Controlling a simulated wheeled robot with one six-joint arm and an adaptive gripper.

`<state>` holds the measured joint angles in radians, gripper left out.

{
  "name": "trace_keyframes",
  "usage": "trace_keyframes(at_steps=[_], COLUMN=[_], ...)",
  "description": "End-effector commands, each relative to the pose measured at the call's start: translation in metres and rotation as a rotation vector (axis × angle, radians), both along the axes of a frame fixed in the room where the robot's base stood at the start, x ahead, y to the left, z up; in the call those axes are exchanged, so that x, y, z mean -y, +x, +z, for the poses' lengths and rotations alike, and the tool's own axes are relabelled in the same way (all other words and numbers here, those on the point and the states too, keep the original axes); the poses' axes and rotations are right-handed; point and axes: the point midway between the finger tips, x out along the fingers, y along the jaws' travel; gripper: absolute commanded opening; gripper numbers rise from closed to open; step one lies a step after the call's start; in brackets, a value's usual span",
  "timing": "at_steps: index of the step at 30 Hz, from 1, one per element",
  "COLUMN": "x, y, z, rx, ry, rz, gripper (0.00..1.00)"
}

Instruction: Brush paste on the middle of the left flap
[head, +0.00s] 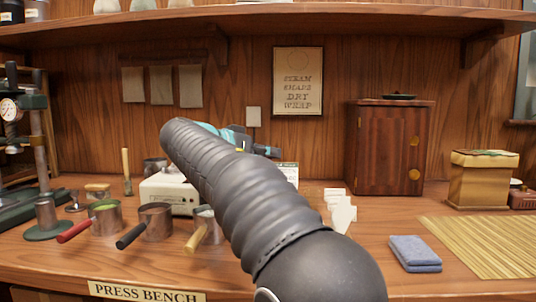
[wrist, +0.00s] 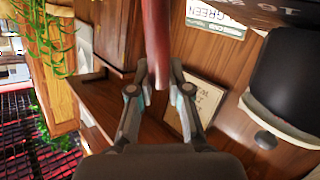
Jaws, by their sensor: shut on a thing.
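My gripper (wrist: 160,92) is in the wrist view with its two fingers on either side of a reddish-brown handle (wrist: 157,40). It is shut on this handle, which looks like a brush handle. Its bristles cannot be made out. In the head view, my gripper (head: 238,138) is mostly hidden behind my dark arm; only teal and dark parts show, above the bench. I cannot make out the left flap or a wrapper in either view. Small pans stand at the front left: a red-handled one (head: 105,217), a black-handled one (head: 155,222), and a yellow-handled one partly behind my arm.
A white box (head: 168,193) stands behind the pans. White cards (head: 341,211), a blue cloth (head: 414,253) and a bamboo mat (head: 490,243) lie to the right. A wooden cabinet (head: 388,148) stands at the back. A shelf (head: 300,17) overhangs the bench. A press stands far left.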

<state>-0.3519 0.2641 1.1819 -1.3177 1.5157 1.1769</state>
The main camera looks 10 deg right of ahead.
Motion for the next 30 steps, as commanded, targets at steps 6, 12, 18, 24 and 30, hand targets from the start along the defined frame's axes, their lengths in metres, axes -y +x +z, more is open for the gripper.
trace_keyframes(at_steps=[6, 12, 18, 24, 30], x=[0.000, -0.001, 0.000, 0.000, 0.000], y=[0.001, 0.001, 0.000, 0.000, 0.000], z=[-0.004, 0.004, 0.020, 0.034, 0.048], rx=[-0.007, -0.006, -0.003, -0.003, -0.001], ry=[0.002, 0.002, 0.002, 0.001, 0.000], rz=[-0.001, -0.001, 0.000, 0.000, 0.000], gripper=[0.00, 0.00, 0.00, 0.00, 0.00])
